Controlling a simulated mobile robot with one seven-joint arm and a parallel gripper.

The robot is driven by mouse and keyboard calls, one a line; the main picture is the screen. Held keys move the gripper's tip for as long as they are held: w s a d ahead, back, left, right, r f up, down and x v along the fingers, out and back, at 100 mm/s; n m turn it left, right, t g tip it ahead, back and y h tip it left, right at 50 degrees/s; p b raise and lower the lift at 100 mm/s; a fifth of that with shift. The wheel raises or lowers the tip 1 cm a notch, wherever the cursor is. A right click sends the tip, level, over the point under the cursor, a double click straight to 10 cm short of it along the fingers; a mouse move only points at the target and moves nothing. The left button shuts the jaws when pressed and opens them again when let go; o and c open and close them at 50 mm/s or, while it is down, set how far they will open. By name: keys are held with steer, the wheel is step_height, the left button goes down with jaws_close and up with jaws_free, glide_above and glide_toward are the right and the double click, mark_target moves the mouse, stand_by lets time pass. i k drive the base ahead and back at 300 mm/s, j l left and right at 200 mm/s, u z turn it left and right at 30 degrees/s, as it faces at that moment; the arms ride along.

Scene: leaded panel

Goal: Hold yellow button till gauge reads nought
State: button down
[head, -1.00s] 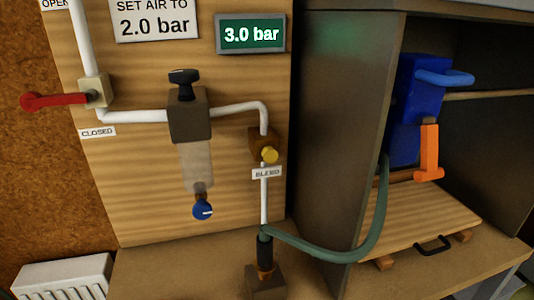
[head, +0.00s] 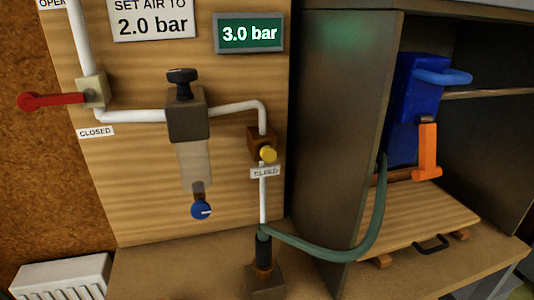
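The yellow button (head: 268,154) sits on a brown block (head: 262,138) on the wooden panel, above a small label reading BLEED (head: 265,172). It stands free with nothing touching it. The gauge (head: 249,33) is a green display at the top right of the panel and reads 3.0 bar. My gripper is not in view.
A red lever (head: 50,100) points left beside the CLOSED label (head: 96,132). A regulator with a black knob (head: 182,76) and blue knob (head: 201,210) hangs mid-panel. A green hose (head: 350,250) runs to the cabinet with a blue and orange tool (head: 418,80).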

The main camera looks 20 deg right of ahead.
mark_target(268, 154)
steer(key=k+j, duration=0.1)
steer(key=j, duration=0.4)
steer(key=j+z, duration=0.1)
steer(key=j, duration=0.4)
steer(key=k+j, duration=0.15)
steer(key=j, duration=0.3)
steer(key=k+j, duration=0.1)
steer(key=j, duration=0.4)
steer(key=i+l, duration=0.35)
steer(key=l+z, duration=0.05)
steer(key=l, duration=0.1)
